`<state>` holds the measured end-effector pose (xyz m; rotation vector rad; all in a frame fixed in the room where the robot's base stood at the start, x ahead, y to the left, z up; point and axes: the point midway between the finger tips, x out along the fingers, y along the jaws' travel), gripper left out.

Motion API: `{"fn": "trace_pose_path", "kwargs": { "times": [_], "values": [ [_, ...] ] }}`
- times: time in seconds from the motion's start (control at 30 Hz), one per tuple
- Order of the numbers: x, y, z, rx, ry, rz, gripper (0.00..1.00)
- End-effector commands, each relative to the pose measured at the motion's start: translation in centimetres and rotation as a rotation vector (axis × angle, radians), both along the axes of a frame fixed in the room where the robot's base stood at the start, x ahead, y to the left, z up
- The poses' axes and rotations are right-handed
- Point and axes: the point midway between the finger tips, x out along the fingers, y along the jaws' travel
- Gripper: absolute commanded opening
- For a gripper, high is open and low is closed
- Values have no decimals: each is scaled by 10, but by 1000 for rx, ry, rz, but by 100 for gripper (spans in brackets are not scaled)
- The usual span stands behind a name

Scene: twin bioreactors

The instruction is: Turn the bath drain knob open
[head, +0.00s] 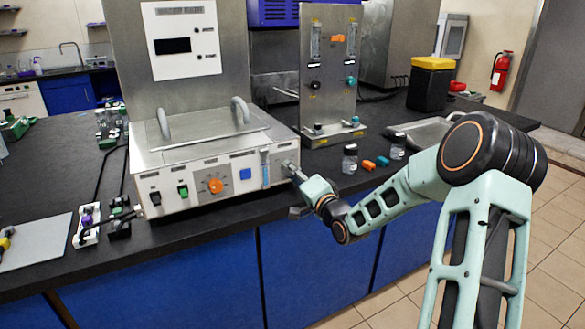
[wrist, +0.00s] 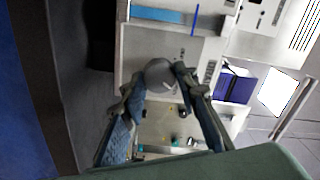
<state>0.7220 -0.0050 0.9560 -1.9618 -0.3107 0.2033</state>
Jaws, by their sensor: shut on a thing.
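The water bath (head: 165,160) is a steel box with a lidded top on the black bench in the head view. Its front panel carries several switches, an orange dial (head: 216,186) and a blue level strip (head: 265,170). The bath drain knob is at the right end of this panel; in the wrist view it is a grey round knob (wrist: 159,72). My gripper (head: 292,168) reaches it from the front right. In the wrist view my gripper's two fingers (wrist: 160,84) are shut on the knob, one on each side. The fingers partly cover the knob in the head view.
Small bottles (head: 350,160) and orange and green pieces (head: 369,165) lie on the bench right of the bath. A steel panel stand (head: 330,100) is behind them. Cables and a power strip (head: 88,225) lie left of the bath. The floor (head: 400,300) in front is tiled.

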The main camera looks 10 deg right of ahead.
Motion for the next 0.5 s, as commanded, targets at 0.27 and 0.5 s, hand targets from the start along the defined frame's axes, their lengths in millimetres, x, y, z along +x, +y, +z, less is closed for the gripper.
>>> {"fn": "trace_pose_path", "kwargs": {
  "times": [0.27, 0.5],
  "values": [
    [0, 0, 0, 149, 51, 1, 4],
    [0, 0, -1, 207, 70, 1, 4]
  ]
}}
